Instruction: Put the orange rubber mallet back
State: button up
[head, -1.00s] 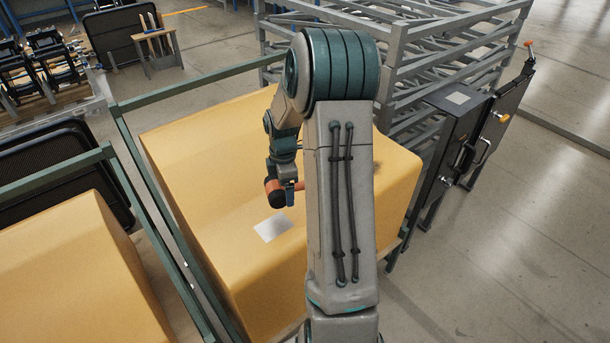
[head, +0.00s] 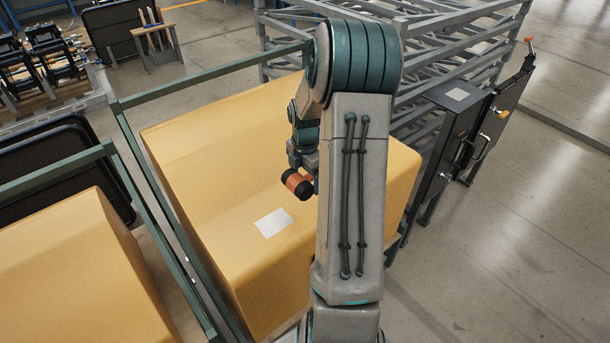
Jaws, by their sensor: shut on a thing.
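The orange rubber mallet (head: 297,183) shows as an orange and black head in front of the large yellow block. My gripper (head: 313,181) is shut on the mallet. My own arm link hides most of the gripper and the rest of the mallet. The mallet is over the block's top, up and right of a white label (head: 273,222); its height above the block is hard to judge.
The yellow block (head: 215,155) sits within a green rail frame (head: 160,200). A grey metal rack (head: 440,50) and a dark cabinet (head: 455,130) stand to the right. A small stand (head: 157,55) with wooden-handled tools is at the back left. Open floor lies at the right.

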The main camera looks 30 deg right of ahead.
jog(key=shift+f+b, duration=2.6)
jog(key=shift+f, duration=1.55)
jog(key=shift+f, duration=0.3)
jog(key=o, duration=1.3)
notch_tip(320, 180, up, 14)
jog(key=shift+f+b, duration=0.1)
jog(key=shift+b, duration=0.5)
jog(key=shift+a, duration=0.1)
jog(key=shift+a+r, duration=0.25)
jog(key=shift+a, duration=0.1)
jog(key=s+a+r+m+t+h, duration=0.1)
jog(key=s+a+r+m, duration=0.25)
jog(key=a, duration=0.35)
jog(key=s+a+r+m, duration=0.2)
jog(key=s+a+m, duration=0.2)
jog(key=a+m, duration=0.15)
jog(key=s+a+m, duration=0.3)
jog(key=s+a+m+t, duration=0.1)
jog(key=s+a+m, duration=0.2)
jog(key=s, duration=0.1)
jog(key=s+a+m+t+y, duration=0.1)
jog(key=s+a+m, duration=0.2)
jog(key=s, duration=0.1)
jog(key=shift+s+a+f, duration=0.1)
jog(key=shift+f, duration=0.15)
